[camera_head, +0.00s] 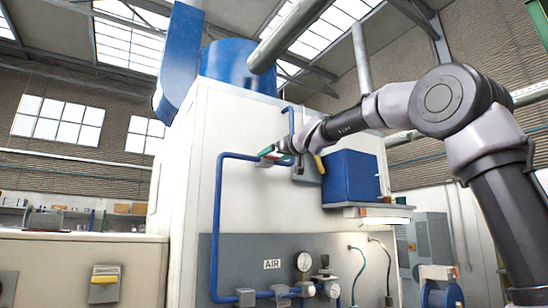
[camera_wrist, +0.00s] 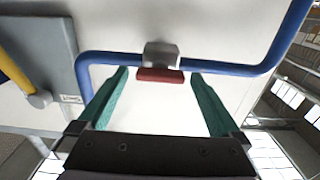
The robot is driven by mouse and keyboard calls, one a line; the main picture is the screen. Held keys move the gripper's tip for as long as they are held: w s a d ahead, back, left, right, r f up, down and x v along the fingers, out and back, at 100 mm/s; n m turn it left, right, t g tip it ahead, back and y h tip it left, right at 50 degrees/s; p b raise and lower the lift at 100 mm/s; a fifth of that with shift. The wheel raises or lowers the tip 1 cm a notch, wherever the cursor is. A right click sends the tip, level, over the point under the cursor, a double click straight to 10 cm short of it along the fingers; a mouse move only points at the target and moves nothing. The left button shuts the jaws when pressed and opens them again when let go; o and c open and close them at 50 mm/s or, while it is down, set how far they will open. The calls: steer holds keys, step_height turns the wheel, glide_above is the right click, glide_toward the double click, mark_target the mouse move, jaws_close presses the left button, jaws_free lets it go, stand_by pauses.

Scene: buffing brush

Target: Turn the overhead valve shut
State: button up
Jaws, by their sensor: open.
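The overhead valve shows in the wrist view as a small grey body (camera_wrist: 161,54) with a red handle (camera_wrist: 160,75), set in a blue pipe (camera_wrist: 110,58) on the white cabinet wall. The handle lies across the picture, roughly in line with the pipe. My gripper (camera_wrist: 160,74) is open, with one teal finger on each side of the red handle and a visible gap on both sides. In the head view my gripper (camera_head: 270,152) is up at the pipe's high bend, and it largely hides the valve there. I cannot tell how deep the fingertips reach.
A grey panel with a yellow lever (camera_wrist: 15,72) is close on the left in the wrist view. In the head view a blue box (camera_head: 350,177) stands on a shelf right of my gripper. Gauges (camera_head: 304,262) and an AIR panel (camera_head: 271,264) are below.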

steer(key=c, duration=1.3)
steer(key=shift+m, duration=0.3)
steer(key=m, duration=0.8)
steer(key=shift+w+d, duration=0.1)
steer(key=m, duration=0.4)
steer(key=shift+f+m, duration=0.15)
steer(key=shift+m, duration=0.25)
steer(key=shift+d+f+m, duration=0.1)
steer(key=shift+m, duration=2.2)
